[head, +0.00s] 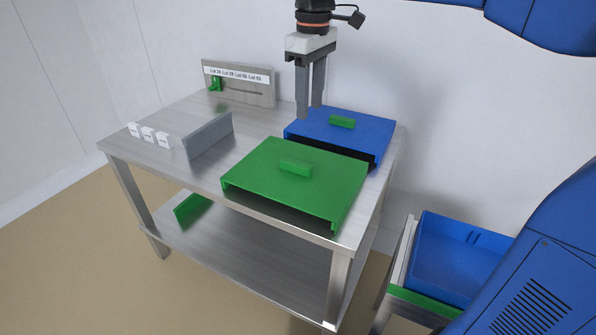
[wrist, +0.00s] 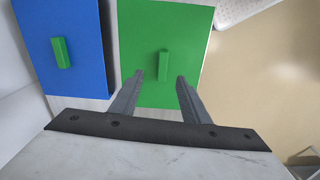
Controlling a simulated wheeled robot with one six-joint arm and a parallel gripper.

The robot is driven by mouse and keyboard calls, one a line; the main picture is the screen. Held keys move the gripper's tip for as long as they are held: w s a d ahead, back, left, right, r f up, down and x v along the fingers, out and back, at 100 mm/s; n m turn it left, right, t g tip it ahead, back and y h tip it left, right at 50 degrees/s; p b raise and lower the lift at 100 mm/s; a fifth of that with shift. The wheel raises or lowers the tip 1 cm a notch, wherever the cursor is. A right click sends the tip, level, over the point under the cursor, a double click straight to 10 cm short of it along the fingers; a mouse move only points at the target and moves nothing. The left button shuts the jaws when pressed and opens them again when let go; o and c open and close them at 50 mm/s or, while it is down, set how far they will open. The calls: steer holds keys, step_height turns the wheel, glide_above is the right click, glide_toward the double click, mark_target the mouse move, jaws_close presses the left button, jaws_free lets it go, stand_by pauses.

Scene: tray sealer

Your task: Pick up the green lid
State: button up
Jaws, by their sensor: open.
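The green lid (head: 265,184) lies at the front right of the metal table, with a small green handle (head: 296,168) on top. In the wrist view the green lid (wrist: 178,25) is upper middle, its handle (wrist: 163,65) showing between and beyond the fingers. A blue lid (head: 365,130) with a green handle lies behind it; it is at the left in the wrist view (wrist: 75,20). My gripper (head: 310,112) is open and empty, pointing down. In the head view it overlaps the blue lid's left edge. Its height above the lids is hard to tell.
A grey upright plate (head: 208,136) and several small white labelled blocks (head: 148,134) stand on the table's left. A labelled panel (head: 238,84) with a green slider stands at the back. A blue bin (head: 455,255) is at the lower right. A white wall is close behind.

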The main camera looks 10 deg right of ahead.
steer(key=w+a, duration=0.1)
steer(key=a, duration=0.1)
glide_above(296, 162)
steer(key=shift+n, duration=0.4)
steer(key=f, duration=1.1)
steer(key=shift+d+f, duration=0.25)
steer(key=shift+d, duration=0.05)
steer(key=shift+s+a+f, duration=0.1)
steer(key=shift+a+f, duration=0.05)
steer(key=shift+f, duration=1.2)
steer(key=shift+a+f, duration=0.1)
steer(key=shift+f, duration=1.25)
jaws_close()
